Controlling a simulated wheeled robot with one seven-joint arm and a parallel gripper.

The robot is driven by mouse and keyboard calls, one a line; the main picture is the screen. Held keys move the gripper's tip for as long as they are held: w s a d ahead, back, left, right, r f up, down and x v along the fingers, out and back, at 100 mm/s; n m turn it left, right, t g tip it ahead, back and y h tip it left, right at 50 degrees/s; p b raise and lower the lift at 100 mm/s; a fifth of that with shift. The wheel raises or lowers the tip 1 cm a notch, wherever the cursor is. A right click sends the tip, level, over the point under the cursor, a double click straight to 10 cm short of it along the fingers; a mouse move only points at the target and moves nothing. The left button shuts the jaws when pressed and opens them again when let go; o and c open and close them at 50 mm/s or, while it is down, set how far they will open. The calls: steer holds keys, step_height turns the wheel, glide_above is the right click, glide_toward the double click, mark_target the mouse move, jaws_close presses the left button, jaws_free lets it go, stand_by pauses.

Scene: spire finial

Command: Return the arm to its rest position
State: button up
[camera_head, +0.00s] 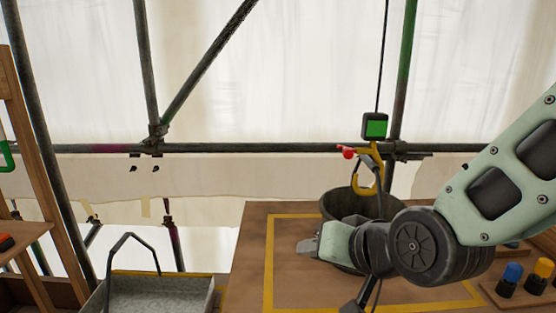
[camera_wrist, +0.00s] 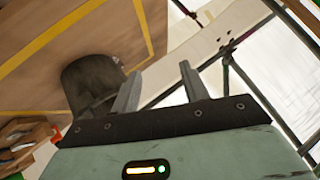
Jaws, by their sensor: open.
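My gripper (camera_head: 308,247) is in front of the dark bucket (camera_head: 340,203) in the head view, with its fingers toward the left over the wooden platform (camera_head: 250,235). In the wrist view my gripper (camera_wrist: 162,85) has its two grey fingers spread apart, with nothing between them. The bucket (camera_wrist: 85,75) shows just left of the fingers there, apart from them as far as I can tell. My arm comes in from the right of the head view and hides the bucket's lower right side.
A yellow hook (camera_head: 366,182) with a red tip hangs from a cable under a box with a green face (camera_head: 376,126), at the bucket. A grey tray with a handle (camera_head: 150,292) stands at lower left. Blue and yellow knobs (camera_head: 513,271) are at right. Scaffold poles (camera_head: 250,148) cross behind.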

steer(key=s+d+f+n+g+h, duration=0.1)
steer(key=s+d+n+g+h, duration=0.1)
steer(key=s, duration=0.6)
steer(key=s+d+f+n+g+h+p, duration=0.1)
steer(key=s+d+n+g, duration=0.3)
steer(key=s, duration=0.5)
steer(key=n+g+h, duration=0.1)
steer(key=n+g, duration=0.1)
steer(key=g, duration=0.1)
steer(key=shift+s+d+n+h, duration=0.15)
steer(key=shift+d+n+h, duration=0.15)
steer(key=shift+h, duration=0.1)
